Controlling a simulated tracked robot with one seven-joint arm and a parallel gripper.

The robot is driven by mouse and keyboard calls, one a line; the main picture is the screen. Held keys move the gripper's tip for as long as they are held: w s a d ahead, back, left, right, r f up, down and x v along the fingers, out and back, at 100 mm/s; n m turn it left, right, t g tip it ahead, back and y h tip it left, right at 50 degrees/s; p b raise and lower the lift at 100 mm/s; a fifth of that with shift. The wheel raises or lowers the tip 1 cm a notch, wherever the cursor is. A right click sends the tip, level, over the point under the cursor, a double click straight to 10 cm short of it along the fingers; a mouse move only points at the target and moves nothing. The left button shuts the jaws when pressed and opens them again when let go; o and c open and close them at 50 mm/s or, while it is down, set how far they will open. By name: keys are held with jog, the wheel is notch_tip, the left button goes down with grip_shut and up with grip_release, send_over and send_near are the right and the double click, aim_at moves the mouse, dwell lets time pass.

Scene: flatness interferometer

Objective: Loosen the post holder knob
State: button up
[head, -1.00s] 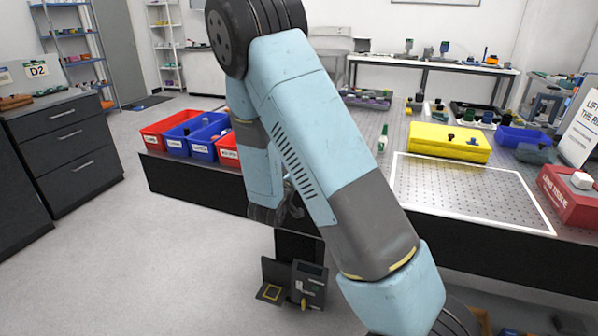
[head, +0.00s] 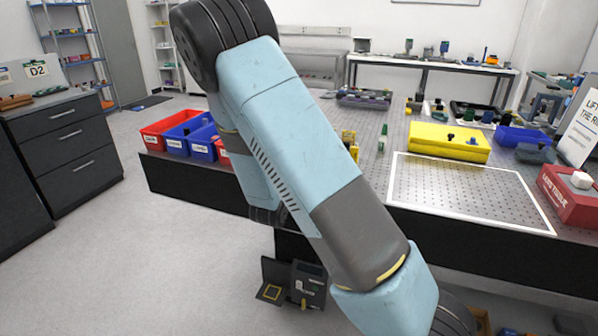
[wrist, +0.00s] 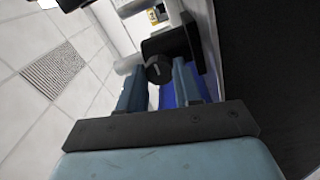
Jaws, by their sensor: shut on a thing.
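In the wrist view, a round black knob (wrist: 158,69) sits between the blue-grey fingers of my gripper (wrist: 158,82), which is shut on it. The knob stands out from a dark block-shaped body (wrist: 172,42), which looks like the post holder. My gripper's dark palm bar and wrist fill the lower part of that view. In the head view, my blue and grey arm crosses the middle of the picture, and neither my gripper nor the knob can be made out there.
Red and blue bins (head: 201,142) line the left end of the perforated table. A yellow case (head: 448,142) stands beyond the white-outlined area (head: 460,190), which is clear. A red box (head: 572,196) is at the right edge.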

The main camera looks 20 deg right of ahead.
jog(key=shift+a+f, duration=0.1)
jog(key=shift+f, duration=0.05)
jog(key=o, duration=1)
jog(key=shift+o, duration=0.2)
jog(key=v, duration=1.3)
jog(key=shift+s+a, duration=0.2)
jog(key=shift+s, duration=0.1)
